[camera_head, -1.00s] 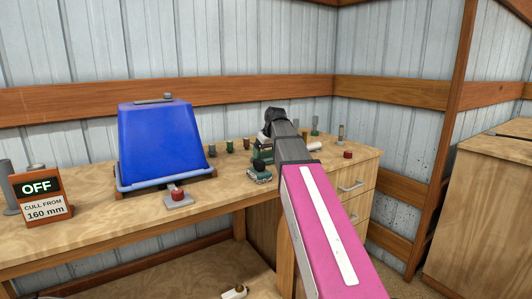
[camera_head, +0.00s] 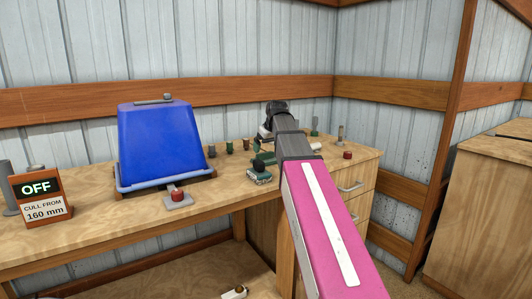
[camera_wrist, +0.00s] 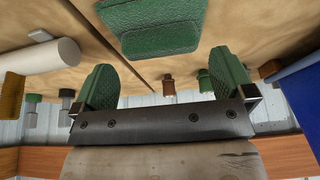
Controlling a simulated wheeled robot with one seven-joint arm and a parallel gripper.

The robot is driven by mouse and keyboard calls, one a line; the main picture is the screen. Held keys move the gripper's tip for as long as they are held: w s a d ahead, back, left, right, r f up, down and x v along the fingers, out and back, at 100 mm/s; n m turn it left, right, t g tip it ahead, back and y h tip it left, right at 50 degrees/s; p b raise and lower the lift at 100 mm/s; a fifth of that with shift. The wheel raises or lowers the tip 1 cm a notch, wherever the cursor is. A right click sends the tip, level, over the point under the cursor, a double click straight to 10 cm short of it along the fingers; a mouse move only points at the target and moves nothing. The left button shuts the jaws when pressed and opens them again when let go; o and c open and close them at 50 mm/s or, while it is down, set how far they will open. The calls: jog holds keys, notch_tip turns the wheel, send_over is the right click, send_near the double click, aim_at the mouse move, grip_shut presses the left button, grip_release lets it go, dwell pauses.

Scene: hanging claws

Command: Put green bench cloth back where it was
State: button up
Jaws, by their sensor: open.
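A green, rough-textured folded piece, which looks like the bench cloth (camera_head: 260,174), lies near the front edge of the wooden bench. A green textured piece, apparently the same cloth (camera_wrist: 160,42), shows at the top of the wrist view, beyond the fingertips. My gripper (camera_wrist: 165,75) is open, with its two green-padded fingers apart and nothing between them. In the head view, my pink arm and dark wrist reach over the bench just right of the cloth and hide much of the gripper.
A blue cover (camera_head: 160,138) stands left on the bench, with a red button (camera_head: 178,195) in front. An OFF sign (camera_head: 41,195) stands at far left. Several small pegs line the back. A white cylinder (camera_wrist: 40,57) lies near one finger. A red knob (camera_head: 347,155) is at right.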

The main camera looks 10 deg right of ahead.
jog(key=v, duration=0.8)
jog(key=shift+r, duration=0.3)
jog(key=shift+s, duration=0.2)
